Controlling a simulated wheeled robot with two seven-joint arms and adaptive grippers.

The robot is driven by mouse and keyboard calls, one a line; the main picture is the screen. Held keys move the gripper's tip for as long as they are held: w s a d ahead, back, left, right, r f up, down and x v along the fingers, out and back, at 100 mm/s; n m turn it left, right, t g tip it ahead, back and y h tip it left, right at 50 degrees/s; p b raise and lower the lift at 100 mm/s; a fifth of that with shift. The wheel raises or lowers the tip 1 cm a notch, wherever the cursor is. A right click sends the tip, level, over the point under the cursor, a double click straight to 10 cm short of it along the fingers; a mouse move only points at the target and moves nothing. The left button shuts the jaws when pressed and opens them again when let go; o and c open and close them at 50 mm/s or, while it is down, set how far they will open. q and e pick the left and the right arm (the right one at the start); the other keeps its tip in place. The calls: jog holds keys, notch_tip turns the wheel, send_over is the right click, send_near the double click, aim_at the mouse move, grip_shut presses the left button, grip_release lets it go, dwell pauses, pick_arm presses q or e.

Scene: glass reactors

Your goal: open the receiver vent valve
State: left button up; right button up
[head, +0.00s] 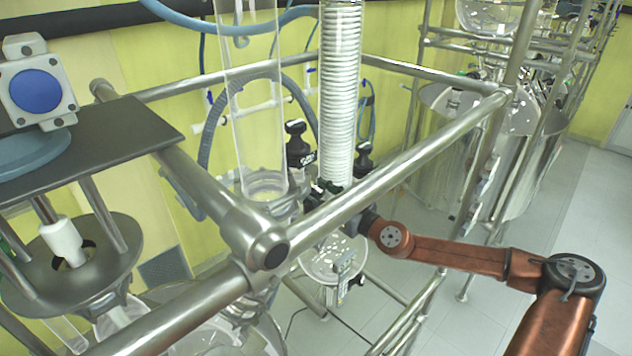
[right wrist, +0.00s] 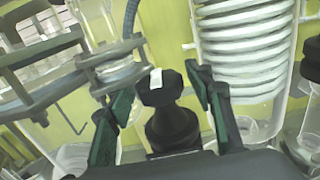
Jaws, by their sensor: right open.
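A black valve knob (right wrist: 160,92) with a white mark on it shows in the middle of the right wrist view. What seems to be the same black valve (head: 298,146) stands in the head view between the clear glass column and the coiled condenser. I cannot tell for sure that it is the receiver vent valve. My right gripper (right wrist: 160,86) is open, with a green-lined finger on either side of the knob in the picture. I see no contact, and the depth is unclear. In the head view my right gripper (head: 335,190) is small and partly hidden behind the steel rail. My left gripper is not in view.
The clear glass column (head: 255,130) and the white coiled condenser (head: 340,90) stand close on either side. Another black knob (head: 364,160) is right of the condenser. Open floor (head: 560,200) lies to the right.

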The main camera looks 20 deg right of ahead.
jog(key=p, duration=0.1)
jog(key=m+h+p, duration=0.1)
jog(key=shift+s+a+r+p, duration=0.15)
jog(key=shift+r+p, duration=0.2)
jog(key=shift+p, duration=0.05)
jog(key=shift+f+m+t+h+p, duration=0.1)
jog(key=shift+m+t+h+p, duration=0.25)
jog(key=shift+h, duration=0.35)
jog(key=shift+f+m+h, duration=0.1)
jog(key=shift+m+h, duration=0.15)
jog(key=shift+h, duration=0.15)
jog(key=shift+f+m+h, duration=0.2)
jog(key=shift+m+h, duration=0.6)
jog(key=shift+h, duration=0.5)
jog(key=shift+d, duration=0.2)
